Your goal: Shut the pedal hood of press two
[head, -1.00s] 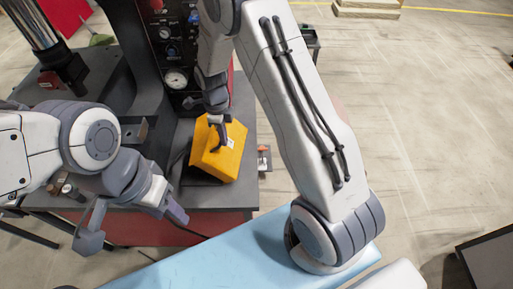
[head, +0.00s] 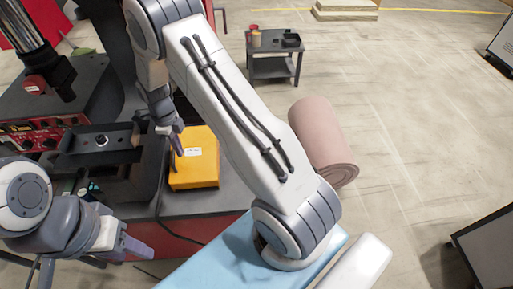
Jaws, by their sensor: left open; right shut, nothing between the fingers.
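The yellow pedal hood (head: 200,152) sits on the dark table of the press, in the middle left of the head view. Its top face with a small white label looks level, and its front face shows below; I cannot tell whether it is fully closed. My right gripper (head: 177,150) is shut and empty, pointing down at the hood's left edge. I cannot tell whether its tips touch the hood. My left gripper (head: 92,262) is open and empty at the lower left, in front of the table and apart from the hood.
A black press fixture (head: 100,143) and a red control panel (head: 40,133) stand left of the hood. A light blue surface (head: 220,258) lies in front. A pink roll (head: 322,143) and a small grey side table (head: 274,65) stand on the open floor to the right.

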